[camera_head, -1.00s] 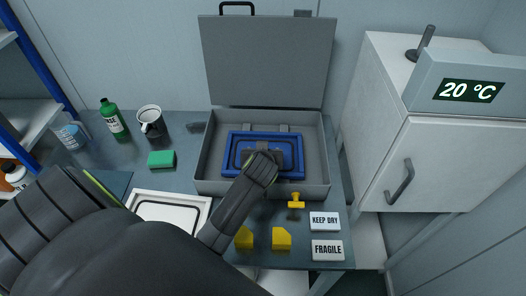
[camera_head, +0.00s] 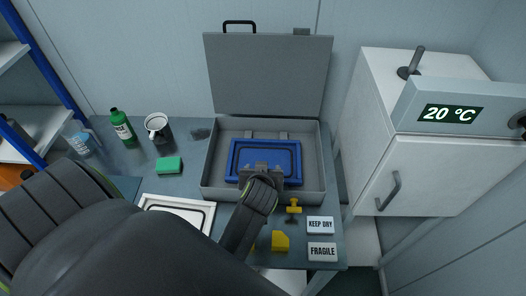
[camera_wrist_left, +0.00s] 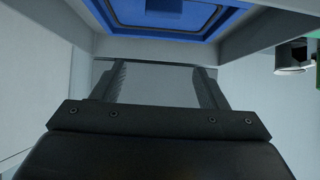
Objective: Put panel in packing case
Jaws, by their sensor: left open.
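The blue panel (camera_head: 264,153), a rectangular frame with a darker middle, lies inside the grey packing case (camera_head: 210,170). The case's lid (camera_head: 268,75) stands open against the wall. My left gripper (camera_head: 262,170) is at the panel's near edge, over the front part of the case, and hides part of both. In the left wrist view the gripper (camera_wrist_left: 162,78) is open, with nothing between its fingers. The blue panel (camera_wrist_left: 185,18) shows there beyond the fingertips, apart from them. My right gripper is not in view.
A white frame-shaped tray (camera_head: 150,199) lies left of the case. A green sponge (camera_head: 169,165), mug (camera_head: 158,128) and green bottle (camera_head: 121,125) stand farther left. A yellow-handled tool (camera_head: 294,206) and labels (camera_head: 320,225) lie in front. A white cabinet (camera_head: 425,170) stands right.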

